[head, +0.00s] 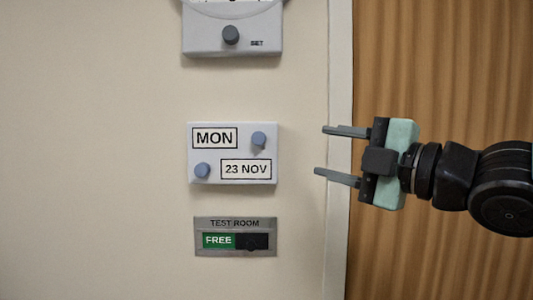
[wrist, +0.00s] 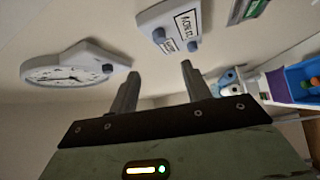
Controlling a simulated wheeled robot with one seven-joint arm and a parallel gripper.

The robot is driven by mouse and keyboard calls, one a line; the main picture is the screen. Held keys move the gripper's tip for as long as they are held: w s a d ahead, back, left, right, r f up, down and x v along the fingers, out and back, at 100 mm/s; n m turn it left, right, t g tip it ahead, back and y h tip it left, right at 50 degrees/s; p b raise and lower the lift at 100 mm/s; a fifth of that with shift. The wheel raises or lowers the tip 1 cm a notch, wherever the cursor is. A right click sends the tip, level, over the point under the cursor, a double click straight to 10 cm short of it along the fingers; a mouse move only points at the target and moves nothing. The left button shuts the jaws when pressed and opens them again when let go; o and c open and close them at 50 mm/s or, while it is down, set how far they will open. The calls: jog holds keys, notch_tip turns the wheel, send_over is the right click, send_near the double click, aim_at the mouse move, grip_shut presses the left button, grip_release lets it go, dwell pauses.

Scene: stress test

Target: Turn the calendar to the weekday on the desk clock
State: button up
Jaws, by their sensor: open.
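The calendar (head: 232,153) is a white box on the wall, reading "MON" at top left and "23 NOV" at lower right. One blue-grey knob (head: 258,139) sits right of "MON"; another knob (head: 202,170) sits left of the date. My gripper (head: 320,150) is open and empty, right of the calendar and apart from it, its fingers pointing left. In the wrist view, the calendar (wrist: 171,24) shows tilted beyond the fingertips (wrist: 160,69). I cannot make out a desk clock showing a weekday in either view.
A grey dial unit (head: 231,42) with a dark knob marked "SET" hangs above the calendar. A "TEST ROOM" sign (head: 235,223) reading "FREE" is below. A wooden door (head: 440,60) is at right. The wrist view shows a blue bin (wrist: 291,87) at right.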

aim_at(260, 139)
jog(key=p+x, duration=0.3)
jog(key=x, duration=0.4)
jog(key=p+x, duration=0.4)
jog(key=x, duration=0.2)
jog(key=shift+w+a+r, duration=0.25)
jog(key=shift+w+a+f, duration=0.1)
jog(key=shift+w+a, duration=0.3)
jog(key=c, duration=1)
